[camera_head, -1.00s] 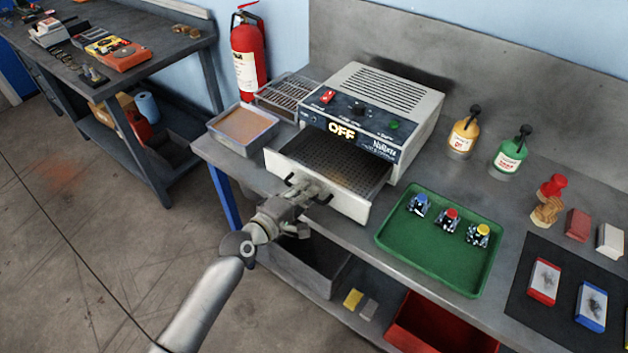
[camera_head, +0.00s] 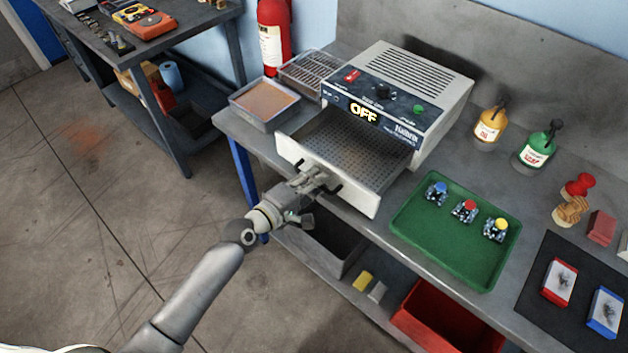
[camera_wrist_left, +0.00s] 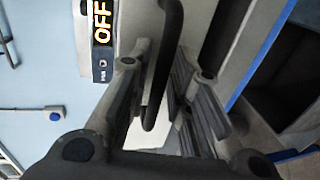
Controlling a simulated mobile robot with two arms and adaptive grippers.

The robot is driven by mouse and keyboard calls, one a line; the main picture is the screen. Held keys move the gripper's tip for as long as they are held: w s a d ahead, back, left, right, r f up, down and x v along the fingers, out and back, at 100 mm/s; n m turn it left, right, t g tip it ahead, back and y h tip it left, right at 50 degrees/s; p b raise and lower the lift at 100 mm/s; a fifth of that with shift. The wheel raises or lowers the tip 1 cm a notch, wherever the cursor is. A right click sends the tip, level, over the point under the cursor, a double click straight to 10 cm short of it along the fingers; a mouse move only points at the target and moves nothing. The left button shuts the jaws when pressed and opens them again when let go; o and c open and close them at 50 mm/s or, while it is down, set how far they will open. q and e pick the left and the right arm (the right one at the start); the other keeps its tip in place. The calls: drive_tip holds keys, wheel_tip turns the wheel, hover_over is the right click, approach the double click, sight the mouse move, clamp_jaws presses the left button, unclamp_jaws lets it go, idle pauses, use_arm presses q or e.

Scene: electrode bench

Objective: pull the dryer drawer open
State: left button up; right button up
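The dryer (camera_head: 405,95) is a light grey box on the bench with a dark front panel and a lit "OFF" sign. Its drawer (camera_head: 360,192) is pulled well out, and its perforated floor shows empty. My left gripper (camera_head: 318,177) is at the drawer's front face, on the black bar handle (camera_head: 333,190). In the left wrist view the handle (camera_wrist_left: 165,70) runs between the two fingers, which are closed around it; the exact contact is partly hidden. My right gripper is not in view.
A shallow tray (camera_head: 236,101) and wire rack (camera_head: 312,72) stand left of the dryer. A green tray (camera_head: 450,260) with three small parts lies to the drawer's right. Below are a grey bin (camera_head: 345,258) and red bin (camera_head: 425,318). Floor at left is clear.

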use_arm(q)
drive_tip(key=shift+s+a, duration=0.1)
drive_tip(key=shift+a, duration=0.05)
drive_tip(key=v, duration=1.1)
drive_tip(key=shift+s+a, duration=0.2)
drive_tip(key=shift+s, duration=0.15)
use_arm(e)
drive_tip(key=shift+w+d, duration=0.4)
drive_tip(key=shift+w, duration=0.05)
